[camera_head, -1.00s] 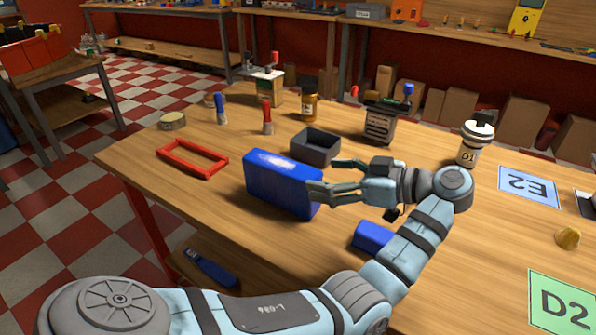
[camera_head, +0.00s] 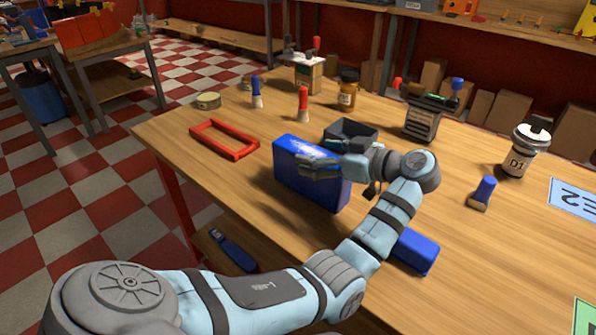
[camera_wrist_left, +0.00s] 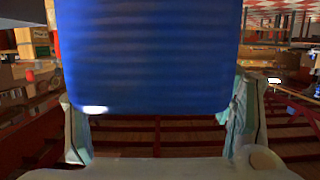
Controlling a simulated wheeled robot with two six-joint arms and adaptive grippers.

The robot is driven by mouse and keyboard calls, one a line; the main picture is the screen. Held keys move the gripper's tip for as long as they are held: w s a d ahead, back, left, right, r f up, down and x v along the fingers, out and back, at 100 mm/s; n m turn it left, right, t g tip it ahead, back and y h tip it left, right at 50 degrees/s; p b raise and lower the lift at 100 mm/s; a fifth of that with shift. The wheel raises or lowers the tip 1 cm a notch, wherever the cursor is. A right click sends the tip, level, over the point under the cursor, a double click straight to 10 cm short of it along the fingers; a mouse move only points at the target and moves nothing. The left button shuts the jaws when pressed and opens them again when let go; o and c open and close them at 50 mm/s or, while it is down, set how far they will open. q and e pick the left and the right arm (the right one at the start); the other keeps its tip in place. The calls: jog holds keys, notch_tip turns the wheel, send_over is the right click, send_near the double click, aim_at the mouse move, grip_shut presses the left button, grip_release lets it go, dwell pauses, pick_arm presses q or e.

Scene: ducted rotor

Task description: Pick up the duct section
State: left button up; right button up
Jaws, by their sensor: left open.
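The duct section appears to be the large blue block (camera_head: 312,185) standing upright on the wooden table. In the left wrist view its ribbed blue face (camera_wrist_left: 145,55) fills the upper middle. My left gripper (camera_head: 320,165) reaches in from the right in the head view, its fingers overlapping the block's upper part. In the left wrist view the open fingers (camera_wrist_left: 155,115) show on both sides of the block, with gaps; I see no clear grip. My right gripper is not in view.
A smaller blue block (camera_head: 415,251) lies near the front edge beside my arm. A dark open box (camera_head: 352,133) stands close behind the large block. A red frame (camera_head: 224,139) lies to the left. The jar marked D1 (camera_head: 518,162) and a blue-handled tool (camera_head: 484,192) stand right.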

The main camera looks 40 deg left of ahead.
pick_arm(q)
jog(key=shift+a+f, duration=0.15)
jog(key=shift+a, duration=0.2)
jog(key=shift+w+d, duration=0.15)
jog(key=shift+w, duration=0.1)
jog(key=shift+c, duration=0.8)
jog(key=c, duration=0.3)
jog(key=shift+s, duration=0.1)
jog(key=c, duration=1.3)
